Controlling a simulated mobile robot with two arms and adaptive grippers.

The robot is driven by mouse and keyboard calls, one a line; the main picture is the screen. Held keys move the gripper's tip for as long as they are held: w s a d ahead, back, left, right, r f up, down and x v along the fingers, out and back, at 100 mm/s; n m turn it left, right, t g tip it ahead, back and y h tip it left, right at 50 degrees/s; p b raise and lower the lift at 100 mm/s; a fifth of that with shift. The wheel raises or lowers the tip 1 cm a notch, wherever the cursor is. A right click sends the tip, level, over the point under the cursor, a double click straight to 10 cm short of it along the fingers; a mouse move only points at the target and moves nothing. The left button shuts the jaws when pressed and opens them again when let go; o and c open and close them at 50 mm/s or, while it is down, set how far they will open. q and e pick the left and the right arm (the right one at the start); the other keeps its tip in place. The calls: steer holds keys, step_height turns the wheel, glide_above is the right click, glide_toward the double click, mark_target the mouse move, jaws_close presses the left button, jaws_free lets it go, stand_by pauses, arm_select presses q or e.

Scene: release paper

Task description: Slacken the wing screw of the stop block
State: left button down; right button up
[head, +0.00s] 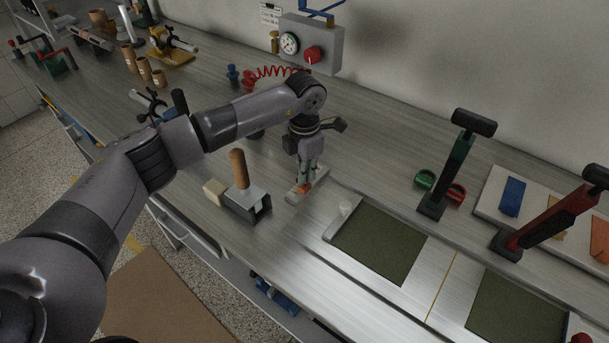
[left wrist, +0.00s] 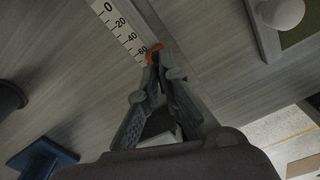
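The orange wing screw (head: 305,187) sits on the small pale stop block (head: 293,197) on the bench. My left gripper (head: 307,179) points down from above, its fingertips at the screw. In the left wrist view, the fingers (left wrist: 158,68) come close together and look shut on the orange wing screw (left wrist: 154,50); they hide part of it. A white scale (left wrist: 121,27) marked 0 to 60 runs beside it. My right gripper is not in view.
A grey block with a wooden handle (head: 238,168) stands left of the gripper. A plate with a white knob (head: 345,209) and a dark green panel (head: 379,246) lie to the right. Upright green (head: 455,170) and red (head: 551,218) levers stand farther right. A gauge box (head: 322,45) hangs behind.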

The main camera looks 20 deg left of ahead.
arm_select(q)
steer(key=n+b, duration=0.1)
steer(key=n, duration=0.3)
steer(key=shift+n, duration=0.4)
steer(key=n+b, duration=0.1)
steer(key=n, duration=0.3)
steer(key=shift+n, duration=0.3)
steer(key=n, duration=0.3)
steer(key=shift+b, duration=0.35)
steer(key=shift+r+n, duration=0.1)
steer(key=shift+n, duration=1.7)
steer(key=c, duration=1.8)
jaws_free()
